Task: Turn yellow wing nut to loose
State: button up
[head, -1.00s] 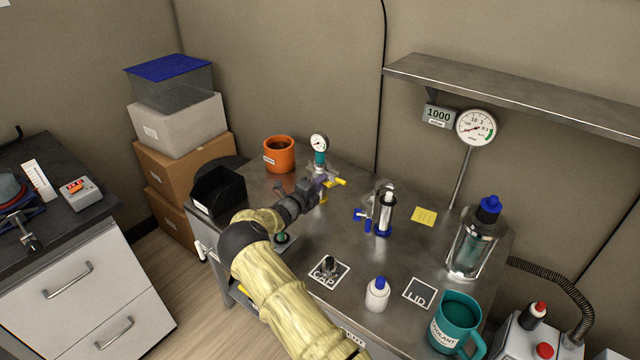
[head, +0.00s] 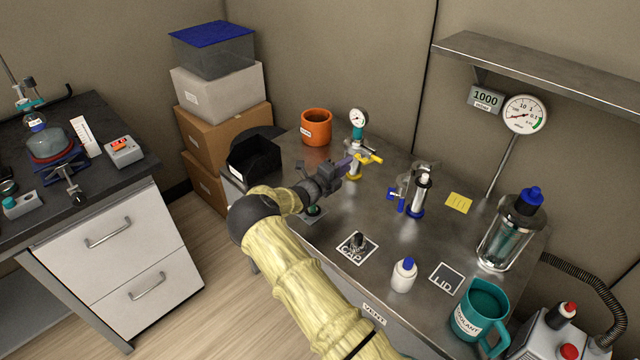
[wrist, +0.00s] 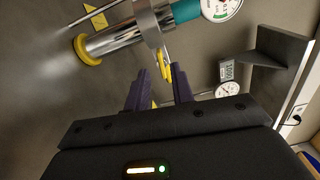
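The yellow wing nut (head: 371,158) sits on the side of an upright metal post with a teal section, a dial gauge (head: 358,117) and a yellow base ring (head: 354,177). In the wrist view, the wing nut (wrist: 166,66) shows just beyond the fingertips, roughly in line with the gap, partly behind the metal post fitting. My gripper (head: 347,163) is at the left of the wing nut in the head view. In the wrist view, my gripper (wrist: 159,78) has its two purple fingers apart, with no object clearly clamped. Whether a finger touches the nut cannot be told.
A second metal post with blue parts (head: 417,195) stands to the right. A cap (head: 357,241), a white bottle (head: 403,275) and a teal mug (head: 481,316) stand nearer the front.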

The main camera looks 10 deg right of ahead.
jog(key=v, duration=1.2)
jog(key=shift+b, duration=0.35)
jog(key=shift+a, duration=0.1)
jog(key=s+d+r+m+g+y+p, duration=0.25)
jog(key=s+d+m+g, duration=0.2)
jog(key=s+m, duration=0.4)
jog(key=s+d+r+m+g+y+p, duration=0.1)
jog(key=s+d+m+g+y+p, duration=0.25)
jog(key=s+m, duration=0.5)
jog(key=s+a+r+m+y+p, duration=0.1)
jog(key=s+a+r+m+y, duration=0.2)
jog(key=s+r+m, duration=0.4)
jog(key=s+a+r+m+y+p, duration=0.2)
jog(key=s+a+r+m+y, duration=0.2)
jog(key=m, duration=1.3)
jog(key=s+r+y, duration=0.2)
jog(key=s+r, duration=0.2)
jog(key=s, duration=0.1)
jog(key=shift+a+r+t+p, duration=0.15)
jog(key=shift+a+t+p, duration=0.05)
jog(key=shift+t+p, duration=0.1)
jog(key=shift+s, duration=0.1)
jog(key=shift+o, duration=1)
